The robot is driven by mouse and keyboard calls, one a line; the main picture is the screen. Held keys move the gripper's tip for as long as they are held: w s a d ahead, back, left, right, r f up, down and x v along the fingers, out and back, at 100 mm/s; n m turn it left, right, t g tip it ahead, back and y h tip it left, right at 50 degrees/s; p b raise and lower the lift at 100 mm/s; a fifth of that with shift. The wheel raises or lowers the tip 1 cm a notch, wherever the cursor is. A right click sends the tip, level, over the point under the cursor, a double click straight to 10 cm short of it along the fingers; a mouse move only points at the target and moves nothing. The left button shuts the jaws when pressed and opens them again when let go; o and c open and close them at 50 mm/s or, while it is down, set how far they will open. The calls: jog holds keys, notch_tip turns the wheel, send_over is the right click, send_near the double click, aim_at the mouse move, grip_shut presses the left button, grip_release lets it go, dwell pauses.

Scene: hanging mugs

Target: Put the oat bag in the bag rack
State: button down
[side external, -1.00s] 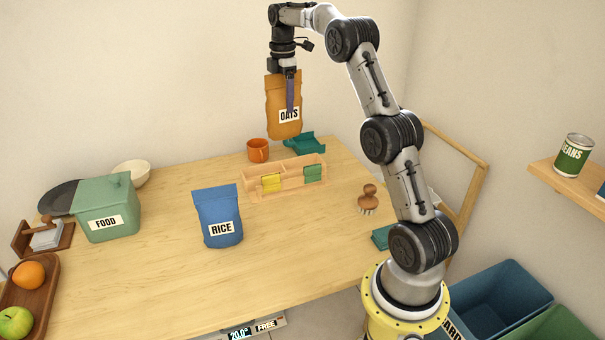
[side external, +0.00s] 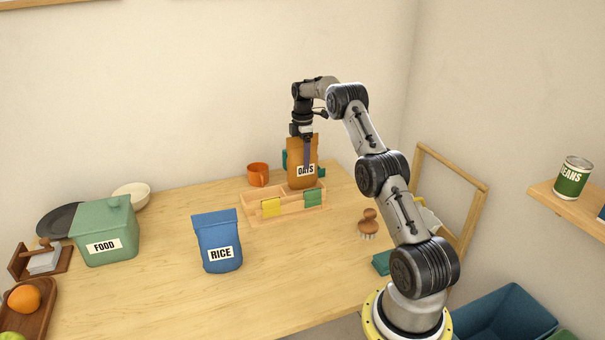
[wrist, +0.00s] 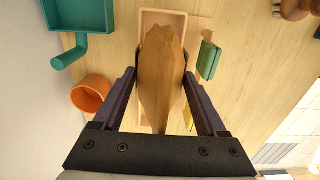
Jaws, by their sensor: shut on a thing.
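The oat bag (side external: 302,165) is brown with an "OATS" label and hangs upright from my gripper (side external: 306,142). In the wrist view, my gripper (wrist: 160,105) has a finger on each side of the oat bag (wrist: 162,70) and is shut on it. The bag rack (side external: 253,208) is a low light-wood holder with a yellow tag and a green tag on its front. The bag's lower end is over or in the rack's right part, behind the green tag. I cannot tell whether its bottom touches the rack floor. The rack's rim also shows around the bag in the wrist view (wrist: 163,14).
An orange mug (side external: 258,175) stands behind the rack. A teal scoop-like thing (wrist: 80,15) lies beside the rack. A blue rice bag (side external: 217,241) stands in front to the left. A wooden brush (side external: 369,224) is at the right. The table's middle front is clear.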

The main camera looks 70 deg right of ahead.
jog(key=shift+f, duration=2.1)
